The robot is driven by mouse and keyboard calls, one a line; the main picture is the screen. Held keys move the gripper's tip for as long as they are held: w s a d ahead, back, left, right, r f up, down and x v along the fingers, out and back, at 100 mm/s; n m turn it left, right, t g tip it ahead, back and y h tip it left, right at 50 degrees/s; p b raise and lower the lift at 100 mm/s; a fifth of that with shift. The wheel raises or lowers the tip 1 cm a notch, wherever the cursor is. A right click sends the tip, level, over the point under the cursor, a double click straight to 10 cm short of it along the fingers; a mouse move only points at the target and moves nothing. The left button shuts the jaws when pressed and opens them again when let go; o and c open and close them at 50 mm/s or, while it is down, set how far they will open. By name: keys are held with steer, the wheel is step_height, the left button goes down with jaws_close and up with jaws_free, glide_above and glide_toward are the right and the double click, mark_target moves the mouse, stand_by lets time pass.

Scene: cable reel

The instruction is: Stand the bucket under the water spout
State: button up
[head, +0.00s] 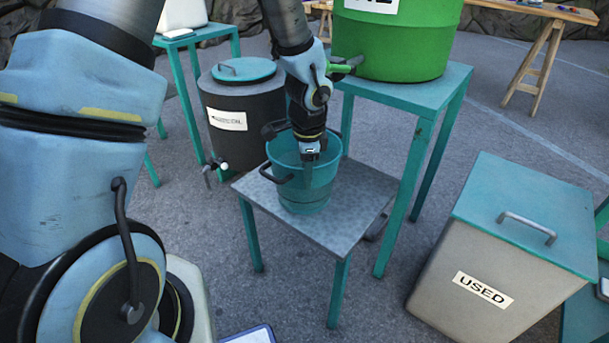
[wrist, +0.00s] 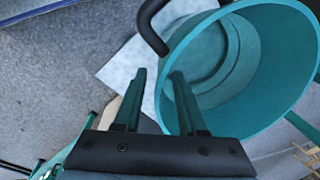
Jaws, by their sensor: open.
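The bucket (head: 300,197) is teal, upright, with dark side handles. It stands on a low table with a grey top (head: 345,200). My gripper (head: 308,172) points down at the bucket's rim. In the wrist view my gripper (wrist: 158,74) is open, one finger outside the bucket (wrist: 265,110) and the other over its inside edge; I cannot tell whether either touches. A green barrel (head: 400,45) stands on a taller teal table behind and to the right. Its spout (head: 345,67) sticks out to the left, partly hidden by my wrist, above and behind the bucket.
A dark barrel with a teal lid (head: 245,115) and a small tap stands left of the low table. A bin marked USED (head: 480,270) stands at the right. The taller table's legs (head: 415,180) rise close beside the low table. Floor between table and bin is clear.

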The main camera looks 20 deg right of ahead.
steer(key=f, duration=0.4)
steer(key=shift+w+d+f, duration=0.15)
steer(key=shift+w+d, duration=0.05)
steer(key=shift+w, duration=0.05)
steer(key=shift+c, duration=0.2)
jaws_close()
stand_by(0.9)
